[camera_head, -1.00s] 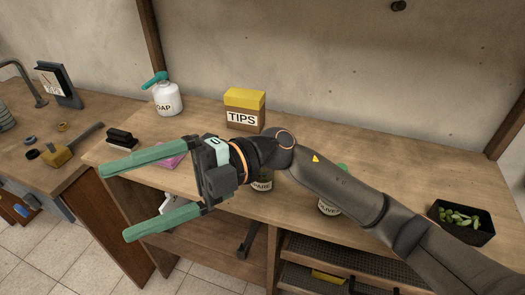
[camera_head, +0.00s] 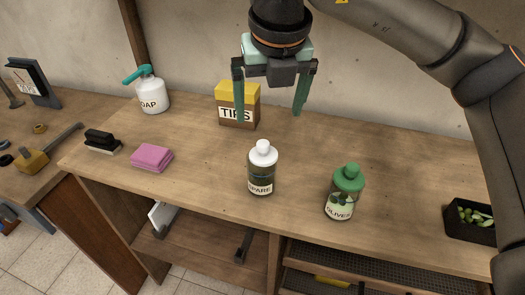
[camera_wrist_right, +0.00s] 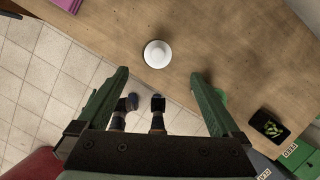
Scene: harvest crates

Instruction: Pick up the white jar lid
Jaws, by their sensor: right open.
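The white jar lid (camera_head: 263,153) with its round knob sits on an upright glass jar (camera_head: 262,178) whose label reads "PARE", its first letter hidden or out of sight. My right gripper (camera_head: 270,117) is open and empty, fingers pointing down, above the bench and apart from the lid. In the right wrist view the lid (camera_wrist_right: 157,54) shows as a white disc just beyond the space between the open fingers (camera_wrist_right: 158,76). My left gripper is not in view.
A green-lidded olive jar (camera_head: 344,192) stands to the right. A yellow-topped TIPS box (camera_head: 249,91) stands behind. A pink cloth (camera_head: 151,158), a brush (camera_head: 102,142) and a soap bottle (camera_head: 151,95) are left. A black tray (camera_head: 465,238) is far right. Bench around the jar is clear.

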